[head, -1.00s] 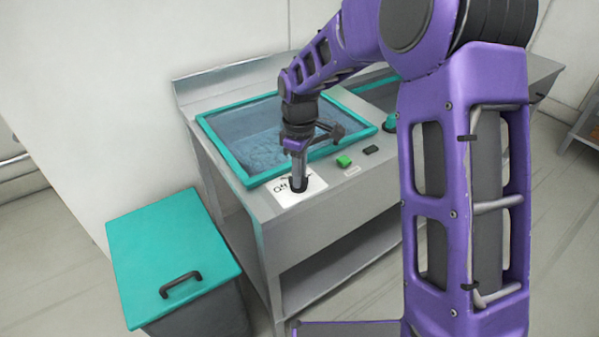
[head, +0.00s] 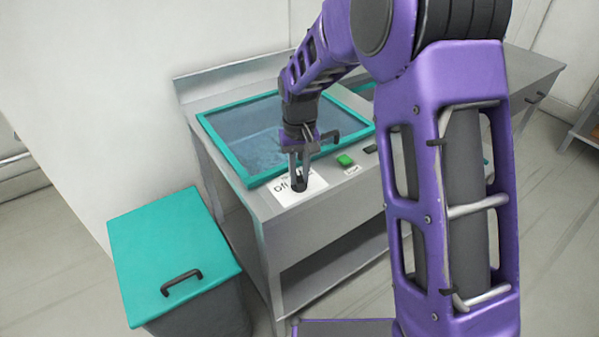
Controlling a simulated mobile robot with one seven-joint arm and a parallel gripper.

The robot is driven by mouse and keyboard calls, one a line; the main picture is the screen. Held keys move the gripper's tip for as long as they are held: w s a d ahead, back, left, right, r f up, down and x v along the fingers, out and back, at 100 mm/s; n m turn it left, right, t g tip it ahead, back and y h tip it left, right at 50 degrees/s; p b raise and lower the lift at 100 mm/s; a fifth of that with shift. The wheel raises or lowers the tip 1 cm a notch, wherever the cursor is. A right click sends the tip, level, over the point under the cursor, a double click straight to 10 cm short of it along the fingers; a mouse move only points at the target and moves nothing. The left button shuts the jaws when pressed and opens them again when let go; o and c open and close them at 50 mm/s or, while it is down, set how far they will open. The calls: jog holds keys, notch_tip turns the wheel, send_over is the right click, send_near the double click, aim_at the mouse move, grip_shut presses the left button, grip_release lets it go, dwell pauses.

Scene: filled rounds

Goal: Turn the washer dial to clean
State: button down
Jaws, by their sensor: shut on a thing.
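The washer is a grey metal bench with a teal-framed glass lid (head: 240,168) over a blue basin. On its front ledge is a white label card (head: 284,195) with dark lettering; only "Off" at its left can be read, and the rest is covered. A small black dial (head: 299,187) stands on the card. My gripper (head: 299,180) points down over the card and is shut on the dial. Its fingers hide most of the dial, so its pointing direction cannot be told.
A green button (head: 345,161) and a black switch (head: 370,149) sit right of the card on the ledge. A teal-lidded bin (head: 170,250) stands on the floor at left. My purple arm covers the bench's right part.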

aim_at(298, 177)
jog(key=m, duration=0.4)
jog(key=shift+a+m+p, duration=0.1)
jog(key=shift+m+p, duration=0.4)
jog(key=shift+m, duration=1.3)
jog(key=c, duration=0.8)
grip_release()
jog(key=shift+o, duration=0.2)
jog(key=shift+r, duration=0.1)
notch_tip(298, 177, up, 17)
jog(key=p, duration=0.1)
jog(key=shift+r, duration=0.15)
